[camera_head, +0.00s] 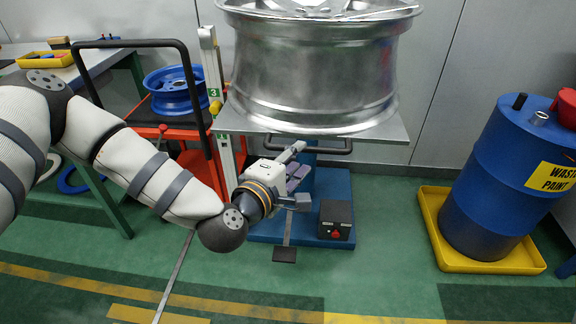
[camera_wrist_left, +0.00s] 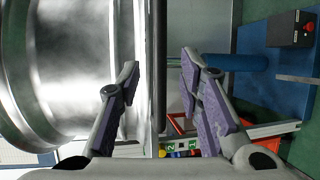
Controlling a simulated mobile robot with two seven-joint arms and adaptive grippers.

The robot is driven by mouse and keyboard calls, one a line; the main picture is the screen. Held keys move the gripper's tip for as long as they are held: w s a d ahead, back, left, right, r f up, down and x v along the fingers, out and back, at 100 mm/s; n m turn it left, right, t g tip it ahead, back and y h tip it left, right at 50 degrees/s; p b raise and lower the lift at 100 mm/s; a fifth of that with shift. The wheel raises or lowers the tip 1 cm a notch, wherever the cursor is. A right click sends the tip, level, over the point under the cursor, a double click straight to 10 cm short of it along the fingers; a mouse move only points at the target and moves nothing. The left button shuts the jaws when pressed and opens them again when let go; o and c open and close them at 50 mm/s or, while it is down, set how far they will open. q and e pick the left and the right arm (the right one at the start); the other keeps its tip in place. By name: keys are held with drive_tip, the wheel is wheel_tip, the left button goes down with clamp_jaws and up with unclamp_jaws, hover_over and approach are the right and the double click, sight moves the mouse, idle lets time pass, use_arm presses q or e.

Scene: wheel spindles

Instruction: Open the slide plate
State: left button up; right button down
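The slide plate (camera_head: 398,135) is a flat grey sheet beneath a large silver wheel rim (camera_head: 310,75). A dark bar handle (camera_head: 335,150) runs along below the plate's front edge. My left gripper (camera_head: 297,166) is at the left part of this handle, just below the plate. In the left wrist view the gripper's purple-padded fingers (camera_wrist_left: 159,75) are spread wide, with the dark bar handle (camera_wrist_left: 158,40) passing between them. Neither finger visibly touches the bar. The silver wheel rim (camera_wrist_left: 70,65) fills the left of that view. My right gripper is out of view.
A blue stand base (camera_head: 340,185) with a black red-buttoned box (camera_head: 336,222) is below the plate. A red cart (camera_head: 190,160) with a blue rim (camera_head: 175,88) stands left, close to my arm. A blue barrel (camera_head: 510,180) stands right. The front floor is clear.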

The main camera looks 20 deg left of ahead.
use_arm(q)
drive_tip(key=v, duration=0.6)
